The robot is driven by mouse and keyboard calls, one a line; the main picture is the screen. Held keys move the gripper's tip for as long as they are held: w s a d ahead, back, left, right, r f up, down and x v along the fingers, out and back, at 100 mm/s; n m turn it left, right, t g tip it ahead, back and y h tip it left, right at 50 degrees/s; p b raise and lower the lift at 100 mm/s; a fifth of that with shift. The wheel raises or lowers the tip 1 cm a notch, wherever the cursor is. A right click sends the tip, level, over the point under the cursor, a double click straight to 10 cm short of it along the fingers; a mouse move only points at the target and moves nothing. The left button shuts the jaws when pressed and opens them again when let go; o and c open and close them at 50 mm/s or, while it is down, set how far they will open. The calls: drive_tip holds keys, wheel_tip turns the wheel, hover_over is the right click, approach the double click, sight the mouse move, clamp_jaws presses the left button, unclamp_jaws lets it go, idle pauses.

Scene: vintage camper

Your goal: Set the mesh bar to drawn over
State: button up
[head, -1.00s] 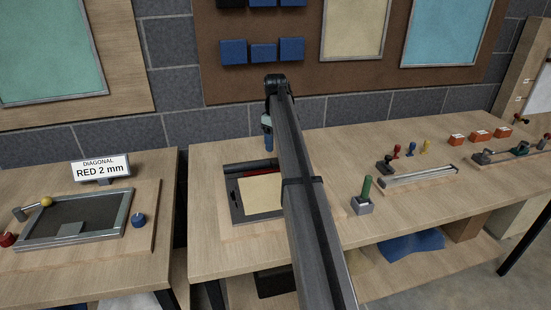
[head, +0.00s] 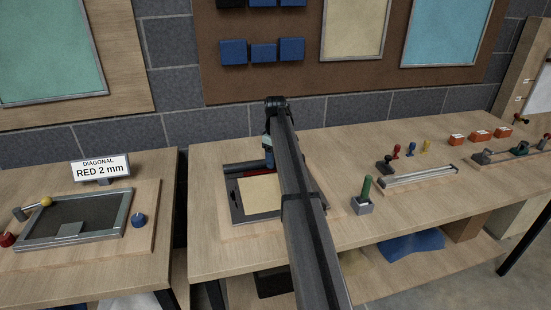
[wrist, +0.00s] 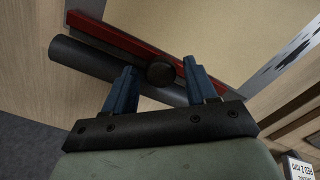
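The mesh bar appears to be the dark cylinder (head: 240,167) along the back edge of a dark frame (head: 236,203) on the middle bench. In the wrist view the cylinder (wrist: 90,60) carries a round dark knob (wrist: 160,70), with a red strip (wrist: 120,36) beside it. A cream sheet (head: 262,196) fills most of the frame. My gripper (wrist: 160,76) has its blue fingers apart, one on each side of the knob, with small gaps showing. In the head view my arm hides the frame's right side and much of my gripper (head: 268,158).
The left bench holds another framed panel (head: 80,218) with a sign (head: 100,167) reading DIAGONAL RED 2 mm. Right of my arm stand a green-handled tool (head: 366,190) and a metal rail (head: 420,176) with coloured stamps behind. The bench front there is clear.

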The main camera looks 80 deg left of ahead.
clamp_jaws()
idle(0.3)
drive_tip(key=d, duration=2.2)
drive_tip(key=shift+d, duration=0.15)
drive_tip(key=shift+o, duration=0.8)
unclamp_jaws()
wheel_tip(320, 180, up, 14)
